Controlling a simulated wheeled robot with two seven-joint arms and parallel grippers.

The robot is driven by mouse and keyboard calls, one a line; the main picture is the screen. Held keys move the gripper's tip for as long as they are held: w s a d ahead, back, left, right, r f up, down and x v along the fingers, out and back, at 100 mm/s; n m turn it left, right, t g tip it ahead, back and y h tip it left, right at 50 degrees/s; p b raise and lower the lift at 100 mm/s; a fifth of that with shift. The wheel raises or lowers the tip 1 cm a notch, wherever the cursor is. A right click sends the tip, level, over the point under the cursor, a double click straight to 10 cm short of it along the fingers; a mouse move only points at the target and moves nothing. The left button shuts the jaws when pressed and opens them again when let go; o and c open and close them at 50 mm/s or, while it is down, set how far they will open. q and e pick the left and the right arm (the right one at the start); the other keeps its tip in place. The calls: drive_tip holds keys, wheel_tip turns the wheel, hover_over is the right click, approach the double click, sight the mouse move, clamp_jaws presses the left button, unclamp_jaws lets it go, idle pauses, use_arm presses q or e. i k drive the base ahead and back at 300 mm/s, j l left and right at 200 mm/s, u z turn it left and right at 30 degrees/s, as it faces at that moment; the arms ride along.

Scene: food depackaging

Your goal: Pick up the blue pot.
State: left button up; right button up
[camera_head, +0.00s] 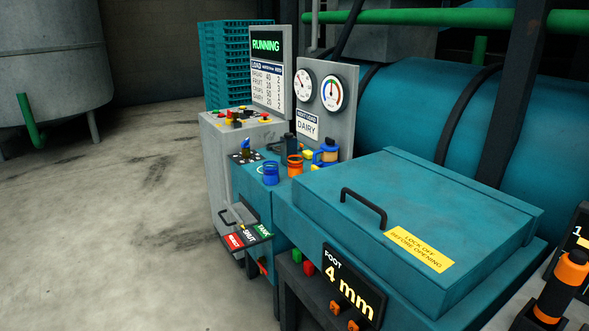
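A small blue cylindrical pot (271,174) stands on the teal machine's ledge (249,171), left of the lidded box. An orange pot-like piece (295,166) is just to its right. A further blue piece with a yellowish part (326,153) is behind and to the right, near the grey panel. Neither of my grippers is in view, and nothing is seen touching the blue pot.
A large teal lid (420,215) with a black handle (363,207) fills the right. A grey gauge panel (325,100) and a "RUNNING" display (267,70) rise behind the pots. A black-and-orange upright part (562,290) is at lower right. Left floor is clear.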

sight(271, 168)
drive_tip(key=i+z, duration=0.1)
drive_tip(key=z, duration=0.4)
drive_tip(key=i+j+z, duration=0.25)
drive_tip(key=j+z, duration=0.3)
drive_tip(key=j, duration=0.15)
drive_tip(key=i+j, duration=0.15)
drive_tip(key=j, duration=0.35)
drive_tip(key=i+j+z, duration=0.1)
drive_tip(key=j, duration=0.4)
drive_tip(key=i+j, duration=0.2)
drive_tip(key=j, duration=0.25)
drive_tip(key=i+j+z, duration=0.15)
drive_tip(key=j, duration=0.85)
drive_tip(key=i+z, duration=0.05)
